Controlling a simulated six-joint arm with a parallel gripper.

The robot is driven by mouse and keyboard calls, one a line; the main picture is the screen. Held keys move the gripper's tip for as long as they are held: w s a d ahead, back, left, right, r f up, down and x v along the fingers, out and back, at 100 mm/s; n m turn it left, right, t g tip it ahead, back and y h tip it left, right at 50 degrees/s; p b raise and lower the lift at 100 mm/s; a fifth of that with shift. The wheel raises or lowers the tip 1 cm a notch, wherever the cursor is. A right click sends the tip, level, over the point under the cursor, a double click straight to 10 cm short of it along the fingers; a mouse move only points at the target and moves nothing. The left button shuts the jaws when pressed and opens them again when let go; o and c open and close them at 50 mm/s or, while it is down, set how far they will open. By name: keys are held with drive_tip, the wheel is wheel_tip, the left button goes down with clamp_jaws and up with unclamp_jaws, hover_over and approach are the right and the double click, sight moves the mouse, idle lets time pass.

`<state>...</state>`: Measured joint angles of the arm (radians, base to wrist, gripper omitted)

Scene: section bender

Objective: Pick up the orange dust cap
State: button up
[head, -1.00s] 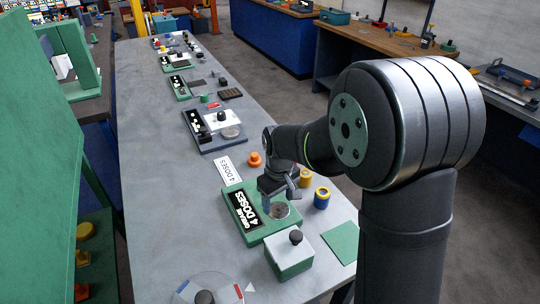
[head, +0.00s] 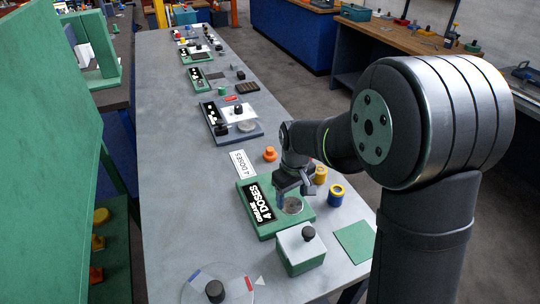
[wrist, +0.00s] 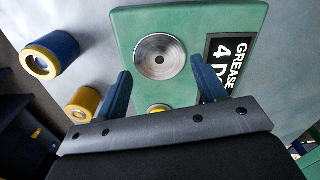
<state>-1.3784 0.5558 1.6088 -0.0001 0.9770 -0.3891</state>
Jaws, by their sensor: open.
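The orange dust cap (head: 270,154) stands upright on the grey bench, just beyond the green grease block (head: 262,224) and left of my wrist. My gripper (head: 293,193) is open and empty over the block's round steel disc (head: 293,206). In the wrist view, my gripper (wrist: 161,68) has its two blue fingers apart, with the steel disc (wrist: 160,57) between and beyond their tips. A small yellow round part (wrist: 158,108) shows partly behind the gripper body; I cannot tell what it is. The orange cap is not recognisable in the wrist view.
Yellow (head: 320,174) and blue-yellow (head: 336,196) rings stand right of my gripper. A green-white box (head: 300,250) with a black knob is nearer. The bench's left side is clear.

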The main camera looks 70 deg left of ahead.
drive_tip(key=shift+o, duration=0.9)
